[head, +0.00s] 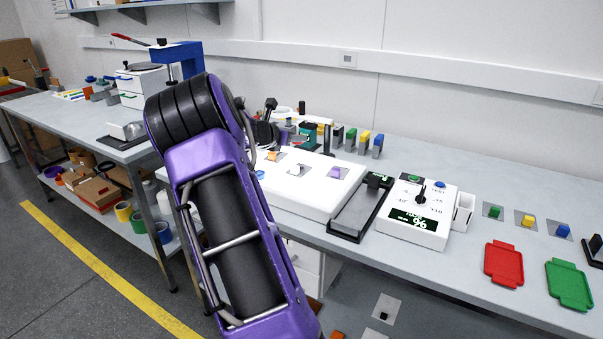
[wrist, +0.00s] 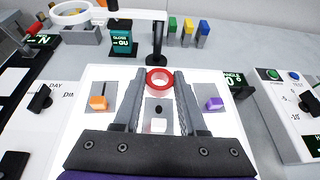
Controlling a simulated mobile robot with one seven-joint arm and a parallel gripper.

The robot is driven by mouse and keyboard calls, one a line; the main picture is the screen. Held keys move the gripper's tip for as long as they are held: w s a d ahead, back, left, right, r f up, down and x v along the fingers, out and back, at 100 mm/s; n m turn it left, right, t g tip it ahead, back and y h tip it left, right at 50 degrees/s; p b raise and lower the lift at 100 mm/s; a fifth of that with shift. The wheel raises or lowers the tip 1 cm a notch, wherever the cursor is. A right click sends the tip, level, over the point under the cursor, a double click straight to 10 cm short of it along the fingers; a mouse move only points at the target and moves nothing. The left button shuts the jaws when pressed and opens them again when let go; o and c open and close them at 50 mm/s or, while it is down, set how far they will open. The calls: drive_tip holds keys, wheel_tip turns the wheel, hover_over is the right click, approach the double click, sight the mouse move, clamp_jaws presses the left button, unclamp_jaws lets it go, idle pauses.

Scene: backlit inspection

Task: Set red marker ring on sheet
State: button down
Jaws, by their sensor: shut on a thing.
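The red marker ring (wrist: 150,88) is between the fingertips of my gripper (wrist: 158,80) in the wrist view. The gripper is shut on it, above the far part of the white sheet-like panel (wrist: 95,75). I cannot tell whether the ring touches the panel. The same white panel shows in the head view (head: 335,207), partly behind my purple arm. The ring and my gripper's fingertips are hidden by the arm there.
On the panel are grey plates with an orange block (wrist: 98,102), a white block (wrist: 158,125) and a purple block (wrist: 213,103). A black stand (wrist: 157,50) rises just beyond the ring. A gloss meter (wrist: 121,40) stands behind left. A dial box (head: 418,212) stands to the right.

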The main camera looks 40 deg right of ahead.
drive_tip(key=shift+s+d+r, duration=0.15)
drive_tip(key=shift+d, duration=0.45)
wheel_tip(320, 180, down, 9)
drive_tip(key=b, duration=0.3)
drive_tip(key=shift+d+f, duration=0.1)
drive_tip(key=shift+f, duration=0.1)
drive_tip(key=shift+f, duration=0.1)
drive_tip(key=shift+c, duration=2.3)
unclamp_jaws()
drive_tip(key=shift+a+r, duration=0.2)
drive_tip(key=p+v, duration=0.1)
drive_tip(key=v, duration=1)
drive_tip(key=shift+s+a+r, duration=0.15)
drive_tip(key=shift+a, duration=0.1)
drive_tip(key=shift+r, duration=0.1)
